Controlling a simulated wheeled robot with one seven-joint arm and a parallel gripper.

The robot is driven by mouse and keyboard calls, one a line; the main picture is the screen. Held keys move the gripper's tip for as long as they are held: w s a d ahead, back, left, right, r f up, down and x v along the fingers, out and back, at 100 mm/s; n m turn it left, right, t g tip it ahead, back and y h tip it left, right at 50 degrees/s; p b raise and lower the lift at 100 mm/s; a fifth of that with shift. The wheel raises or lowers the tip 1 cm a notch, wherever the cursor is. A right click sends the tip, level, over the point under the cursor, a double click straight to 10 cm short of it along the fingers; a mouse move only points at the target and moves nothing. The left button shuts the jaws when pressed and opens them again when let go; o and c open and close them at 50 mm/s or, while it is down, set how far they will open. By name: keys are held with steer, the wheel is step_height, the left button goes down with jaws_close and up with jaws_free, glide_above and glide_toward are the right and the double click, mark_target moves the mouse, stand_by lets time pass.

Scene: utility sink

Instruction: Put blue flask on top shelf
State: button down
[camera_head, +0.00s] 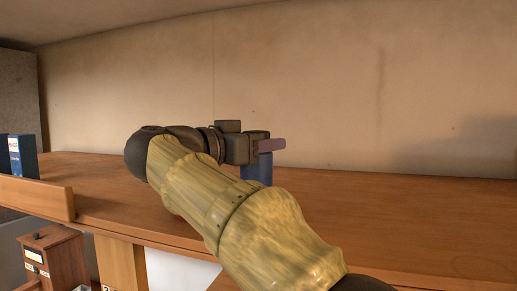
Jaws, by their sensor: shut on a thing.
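My gripper (264,145) is out over the wooden top shelf (395,225), seen from behind along my arm. It is shut on the blue flask (258,170), which shows as a dark blue body below the fingers. The flask looks about upright. My arm hides its lower left side, and I cannot tell whether its base touches the shelf.
Blue boxes (22,157) stand on the shelf at the far left, behind a low wooden board (35,197). A brown wooden box (52,258) sits lower left, below the shelf. A plain wall (330,90) backs the shelf. The shelf's right part is clear.

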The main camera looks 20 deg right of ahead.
steer(key=shift+f, duration=0.55)
steer(key=shift+f, duration=0.15)
steer(key=c, duration=0.7)
jaws_free()
